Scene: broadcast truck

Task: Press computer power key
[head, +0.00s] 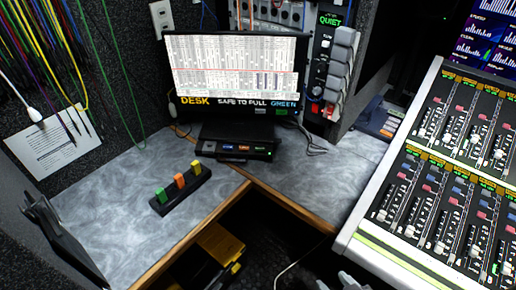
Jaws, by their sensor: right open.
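A low black box (205,148) with small lit blue and orange labels and a green light at its right end sits on the grey desk, under the monitor; I take it for the computer. Which of its marks is the power key is too small to tell. The monitor (235,75) above it shows a white table and the words "DESK SAFE TO PULL GREEN". My right gripper (346,282) shows only as a grey tip at the bottom edge, open, well below and to the right of the box. Nothing touches the box. My left gripper is not clearly seen.
A black holder (183,199) with green, orange and yellow blocks stands on the desk (120,190). A mixing console (430,170) fills the right. A dark forked object (62,236) stands at the left. Cables hang on the left wall.

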